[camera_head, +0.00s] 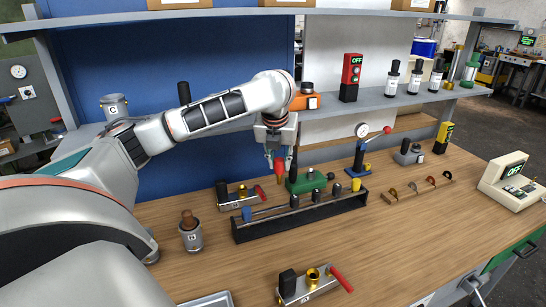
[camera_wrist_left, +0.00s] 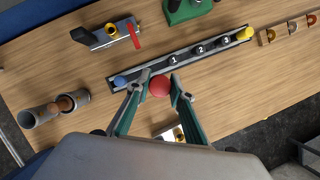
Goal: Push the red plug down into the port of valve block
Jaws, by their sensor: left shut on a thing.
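My left gripper (camera_head: 280,160) is shut on the red plug (camera_head: 279,167) and holds it point down above the table, behind the long dark rack. In the left wrist view the round red top of the plug (camera_wrist_left: 160,86) sits between the fingertips (camera_wrist_left: 160,88). One valve block (camera_head: 240,198), with a gold port and a red lever, lies at the back left. It also shows in the left wrist view (camera_wrist_left: 103,38). Another valve block (camera_head: 312,286), with an open gold port and red lever, lies at the front. In the wrist view my gripper partly hides it. My right gripper is not in view.
The dark rack (camera_head: 262,229) crosses the table's middle, with blue and yellow ends and several dark posts. A grey canister (camera_head: 192,238) with a brown top stands left. A green block (camera_head: 307,183) and a gauge stand (camera_head: 359,165) are behind.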

